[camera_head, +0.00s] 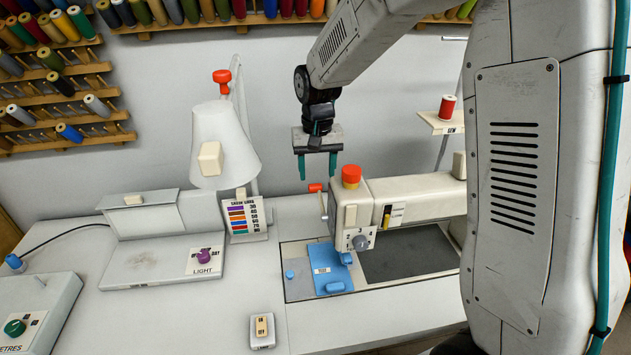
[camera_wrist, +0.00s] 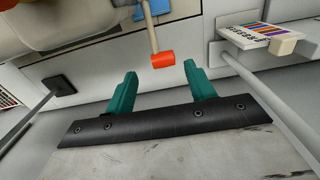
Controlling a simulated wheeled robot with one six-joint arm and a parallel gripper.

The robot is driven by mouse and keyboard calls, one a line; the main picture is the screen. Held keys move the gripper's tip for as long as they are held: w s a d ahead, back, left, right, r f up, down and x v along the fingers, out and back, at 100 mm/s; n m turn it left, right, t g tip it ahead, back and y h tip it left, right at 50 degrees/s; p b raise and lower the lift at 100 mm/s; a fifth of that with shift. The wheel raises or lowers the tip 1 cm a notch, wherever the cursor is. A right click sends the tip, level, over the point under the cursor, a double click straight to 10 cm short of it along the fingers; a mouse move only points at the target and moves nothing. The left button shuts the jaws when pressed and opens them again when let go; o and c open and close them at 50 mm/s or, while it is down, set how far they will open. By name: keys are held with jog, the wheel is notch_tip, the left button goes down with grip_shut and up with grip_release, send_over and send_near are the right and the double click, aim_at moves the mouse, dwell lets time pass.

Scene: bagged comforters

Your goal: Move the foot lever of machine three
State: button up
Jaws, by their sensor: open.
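The sewing machine (camera_head: 412,190) stands on the white table with its head toward the picture's middle. A thin pale lever with a red tip (camera_head: 315,187) sticks up at the left side of the machine's head. It also shows in the wrist view, where the red-tipped lever (camera_wrist: 163,60) lies just beyond the fingertips, between them in the picture. My gripper (camera_head: 318,170) is open and empty, with its teal fingers pointing down just above the red tip. In the wrist view both fingers (camera_wrist: 160,85) are spread, and I see no contact with the lever. No machine number is readable.
An orange-red knob (camera_head: 351,174) tops the machine's head, close right of my gripper. A colour chart (camera_head: 246,216) and a white lamp (camera_head: 222,150) stand to the left. A switch (camera_head: 262,330) lies in front. A red spool (camera_head: 447,106) sits on a shelf behind.

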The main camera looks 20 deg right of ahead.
aim_at(315, 185)
jog(key=f, duration=0.5)
jog(key=shift+w+a, duration=0.1)
jog(key=shift+a, duration=0.15)
jog(key=shift+c, duration=0.3)
